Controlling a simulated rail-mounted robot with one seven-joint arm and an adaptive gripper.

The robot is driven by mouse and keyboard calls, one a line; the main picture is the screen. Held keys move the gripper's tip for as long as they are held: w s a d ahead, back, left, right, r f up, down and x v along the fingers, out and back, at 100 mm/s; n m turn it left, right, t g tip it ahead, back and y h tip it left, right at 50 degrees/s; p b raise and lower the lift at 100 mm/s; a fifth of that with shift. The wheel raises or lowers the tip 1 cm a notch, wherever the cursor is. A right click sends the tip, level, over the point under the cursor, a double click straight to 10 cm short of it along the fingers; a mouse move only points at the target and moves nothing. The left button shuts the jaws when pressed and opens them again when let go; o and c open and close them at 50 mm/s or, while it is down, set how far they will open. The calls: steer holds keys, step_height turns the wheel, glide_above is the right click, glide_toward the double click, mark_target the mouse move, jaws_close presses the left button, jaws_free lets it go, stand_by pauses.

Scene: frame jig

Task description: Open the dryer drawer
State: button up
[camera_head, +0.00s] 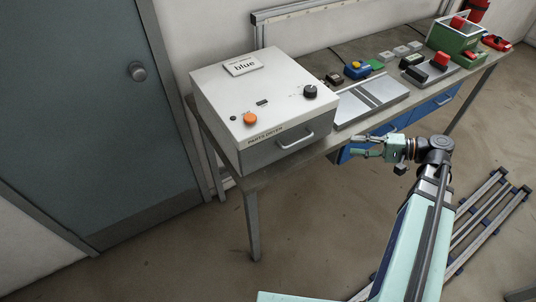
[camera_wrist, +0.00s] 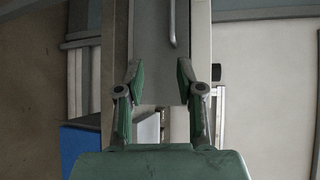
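The dryer (camera_head: 260,90) is a white box labelled PARTS DRYER on the left end of the table. Its grey drawer front (camera_head: 275,148) faces the room and looks shut. The drawer handle (camera_head: 297,141) is a light bar on that front. In the wrist view the handle (camera_wrist: 173,24) runs up and down near the top, on the drawer front (camera_wrist: 150,50). My gripper (camera_head: 358,144) is to the right of the handle in the head view, in front of the table. In the wrist view my gripper (camera_wrist: 158,75) is open, with nothing between its fingers, and apart from the handle.
The table (camera_head: 262,177) also holds a grey plate fixture (camera_head: 370,100), a blue device (camera_head: 357,70) and a green box (camera_head: 455,38). Blue drawers (camera_head: 435,105) hang under the table. A metal frame (camera_head: 485,220) lies on the floor at right. Floor before the dryer is clear.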

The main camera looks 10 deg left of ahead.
mark_target(300, 140)
steer(key=shift+n+g+y, duration=0.4)
steer(key=shift+y, duration=0.1)
steer(key=a+p, duration=0.1)
steer(key=a, duration=0.5)
steer(key=a+f+p, duration=0.1)
steer(key=a+p, duration=0.1)
steer(key=a, duration=0.3)
steer(key=a+p, duration=0.1)
steer(key=a, duration=0.5)
steer(key=shift+w+a+f, duration=0.15)
steer(key=shift+w+a, duration=0.1)
steer(key=shift+a, duration=0.05)
jaws_close()
